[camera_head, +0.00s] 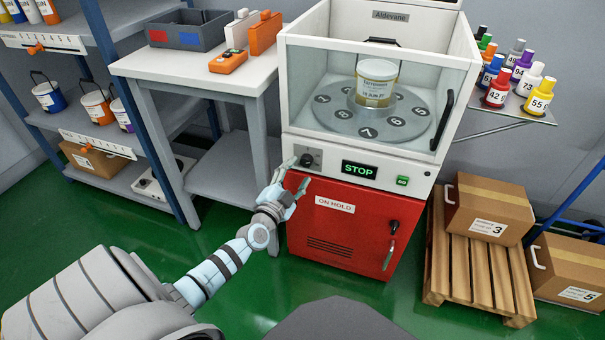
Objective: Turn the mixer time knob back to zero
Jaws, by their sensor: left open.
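The mixer time knob (307,160) is a small dark round knob at the left of the mixer's (430,180) white control panel. Its pointer setting is too small to read. My left gripper (297,173) is open, its fingertips at the panel just left of and below the knob. I cannot tell whether they touch it. To the right, a display (359,170) reads STOP in green, beside a small green button (402,181). Behind the mixer's clear front, a labelled tub (376,84) stands on a numbered round plate (341,117). My right gripper is not in view.
A red cabinet front (340,228) marked ON HOLD is below the panel. A white table (180,70) with a grey bin (185,34) and an orange device (228,61) is at left. A pallet (470,275) with a carton (488,207) is at right. Green floor lies open in front.

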